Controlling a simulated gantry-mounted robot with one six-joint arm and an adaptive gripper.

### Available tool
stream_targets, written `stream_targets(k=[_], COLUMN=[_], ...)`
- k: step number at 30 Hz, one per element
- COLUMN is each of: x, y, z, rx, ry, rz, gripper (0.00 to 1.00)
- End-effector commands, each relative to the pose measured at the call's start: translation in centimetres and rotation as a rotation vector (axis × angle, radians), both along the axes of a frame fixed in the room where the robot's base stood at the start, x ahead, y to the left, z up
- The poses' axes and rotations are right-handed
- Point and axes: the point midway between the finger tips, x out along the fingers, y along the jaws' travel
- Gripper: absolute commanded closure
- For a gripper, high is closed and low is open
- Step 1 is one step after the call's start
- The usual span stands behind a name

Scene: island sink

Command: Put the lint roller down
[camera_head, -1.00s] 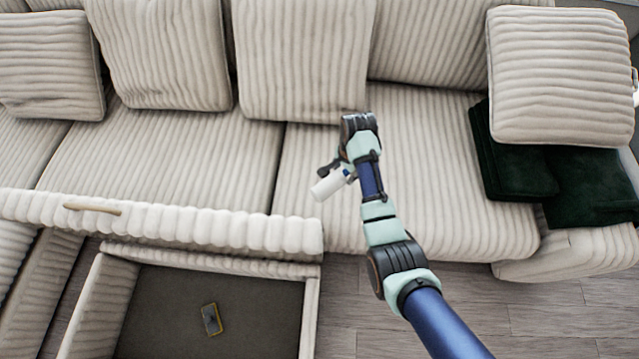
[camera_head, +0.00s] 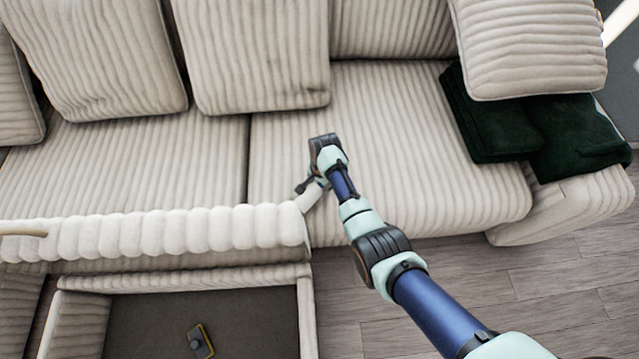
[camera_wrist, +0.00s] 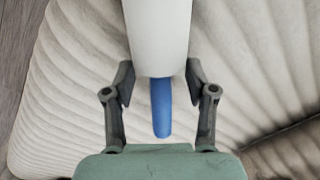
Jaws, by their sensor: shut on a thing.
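The lint roller has a white roll and a blue handle. In the wrist view its white roll (camera_wrist: 157,38) reaches up past the fingers and its blue handle (camera_wrist: 161,108) lies between them. My gripper (camera_wrist: 158,82) is shut on the lint roller. In the head view my gripper (camera_head: 312,184) is over the front part of the beige ribbed sofa seat (camera_head: 400,150), and the white roll (camera_head: 308,198) points down and left. I cannot tell whether the roller touches the seat.
An open drawer (camera_head: 303,310) in front of the sofa holds a small yellow-edged item (camera_head: 201,341). A padded ribbed panel (camera_head: 150,232) runs above it. Dark green folded cloths (camera_head: 490,125) lie at the right under a cushion (camera_head: 530,45). The seat's middle is clear.

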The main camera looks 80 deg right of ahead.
Motion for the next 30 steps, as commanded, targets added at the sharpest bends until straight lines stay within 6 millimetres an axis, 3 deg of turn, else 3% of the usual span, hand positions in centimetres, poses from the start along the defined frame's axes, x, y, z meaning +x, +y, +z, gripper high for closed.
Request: stream_targets(k=[11, 12, 15, 25, 30], x=[0.1, 0.0, 0.0, 0.0, -0.1], y=[-0.1, -0.1, -0.1, -0.1, 0.0], z=[-0.7, -0.6, -0.6, -0.4, 2.4], rx=[-0.002, -0.002, -0.002, -0.002, -0.003], ry=[-0.001, -0.001, -0.001, -0.001, -0.002], rz=[0.0, 0.0, 0.0, 0.0, 0.0], gripper=[0.77, 0.37, 0.21, 0.19, 0.19])
